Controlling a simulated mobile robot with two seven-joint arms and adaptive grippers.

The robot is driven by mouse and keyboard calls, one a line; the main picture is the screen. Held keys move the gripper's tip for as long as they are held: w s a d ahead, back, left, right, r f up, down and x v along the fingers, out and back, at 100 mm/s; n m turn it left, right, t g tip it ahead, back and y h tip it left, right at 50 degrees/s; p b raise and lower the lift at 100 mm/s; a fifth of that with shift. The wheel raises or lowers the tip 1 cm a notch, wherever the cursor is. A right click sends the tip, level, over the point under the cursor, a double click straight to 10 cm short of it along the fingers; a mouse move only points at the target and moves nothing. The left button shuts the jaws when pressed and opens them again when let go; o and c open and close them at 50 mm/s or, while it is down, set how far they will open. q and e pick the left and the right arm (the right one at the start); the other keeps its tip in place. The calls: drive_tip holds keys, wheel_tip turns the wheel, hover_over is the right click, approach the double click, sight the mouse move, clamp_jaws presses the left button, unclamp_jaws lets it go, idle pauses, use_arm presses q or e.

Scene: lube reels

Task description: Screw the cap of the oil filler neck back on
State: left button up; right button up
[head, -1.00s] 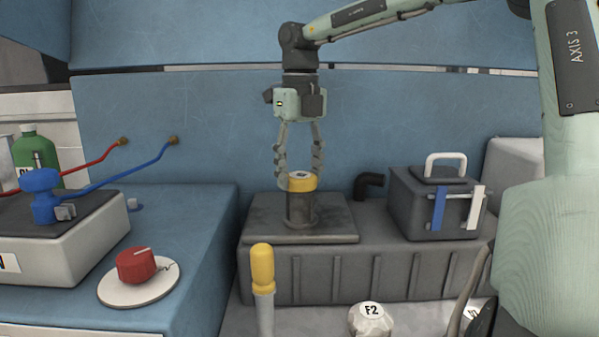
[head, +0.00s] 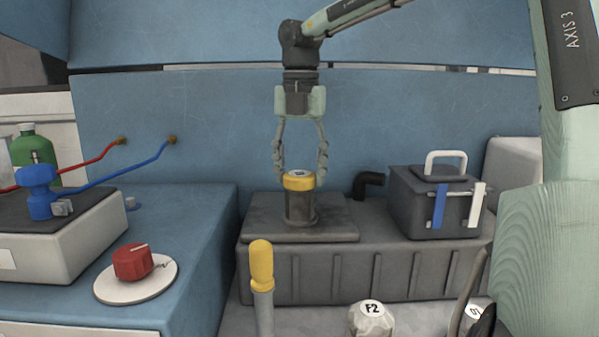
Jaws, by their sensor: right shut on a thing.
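The yellow cap (head: 299,183) with a pale label on top sits on the dark grey oil filler neck (head: 300,209), level and upright as far as I can see. The neck stands on a grey plate on the ribbed tank. My right gripper (head: 300,176) points straight down from above. Its two fingers are at the left and right sides of the cap and are shut on it. The thread between cap and neck is hidden. My left gripper is not in view.
A dark box with a white handle (head: 446,155) and a black elbow pipe (head: 369,185) stand right of the neck. A yellow-topped handle (head: 261,265) rises in front. A red knob (head: 132,262) and blue valve (head: 38,191) are at left. A blue wall is behind.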

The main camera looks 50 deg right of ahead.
drive_tip(key=shift+m, duration=0.6)
drive_tip(key=m, duration=0.2)
drive_tip(key=shift+m, duration=0.4)
drive_tip(key=shift+s+m, duration=0.1)
drive_tip(key=shift+m, duration=1.1)
drive_tip(key=shift+f+m+p, duration=0.1)
drive_tip(key=shift+m+p, duration=0.3)
drive_tip(key=shift+m, duration=0.9)
drive_tip(key=o, duration=1.3)
drive_tip(key=shift+o, duration=0.4)
